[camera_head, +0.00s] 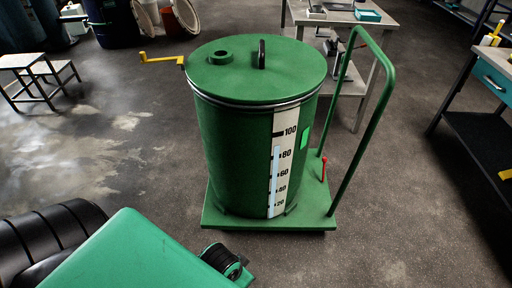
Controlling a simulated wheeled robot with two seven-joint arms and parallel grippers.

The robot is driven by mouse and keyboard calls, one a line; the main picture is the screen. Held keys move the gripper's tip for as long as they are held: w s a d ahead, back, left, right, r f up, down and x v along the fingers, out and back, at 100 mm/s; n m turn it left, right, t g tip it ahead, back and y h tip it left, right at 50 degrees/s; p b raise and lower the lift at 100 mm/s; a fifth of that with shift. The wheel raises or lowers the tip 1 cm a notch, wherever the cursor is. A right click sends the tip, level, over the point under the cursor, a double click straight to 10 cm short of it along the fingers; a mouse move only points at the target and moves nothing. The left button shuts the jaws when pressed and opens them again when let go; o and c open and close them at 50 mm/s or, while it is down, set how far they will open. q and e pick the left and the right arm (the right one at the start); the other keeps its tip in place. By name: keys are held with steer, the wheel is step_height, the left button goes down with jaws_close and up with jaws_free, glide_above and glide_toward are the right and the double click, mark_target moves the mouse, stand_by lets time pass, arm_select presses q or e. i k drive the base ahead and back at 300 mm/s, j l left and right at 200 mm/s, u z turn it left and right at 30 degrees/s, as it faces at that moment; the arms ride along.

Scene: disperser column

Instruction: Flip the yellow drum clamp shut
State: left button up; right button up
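The yellow drum clamp (161,60) is a thin lever at the upper left of the green drum (235,150). It sticks out to the left from the drum's rim, away from the wall, with its outer end bent. Its hinge end meets the rim beside the green lid (230,72). The drum stands upright on a green trolley (238,222). Neither of my grippers shows. A green part of my own body and black parts fill the lower left, well apart from the clamp.
The trolley's tall green handle (368,130) rises right of the drum, with a red lever (324,168) near its foot. A small table (22,60) stands at the left and a workbench (495,65) at the right. The floor left of the drum is clear.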

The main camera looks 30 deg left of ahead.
mark_target(180, 59)
steer(key=u, duration=1.65)
steer(key=i+j+u, duration=0.2)
steer(key=i, duration=0.2)
steer(key=i+j+u, duration=0.45)
steer(key=i, duration=0.4)
steer(key=k+l, duration=0.05)
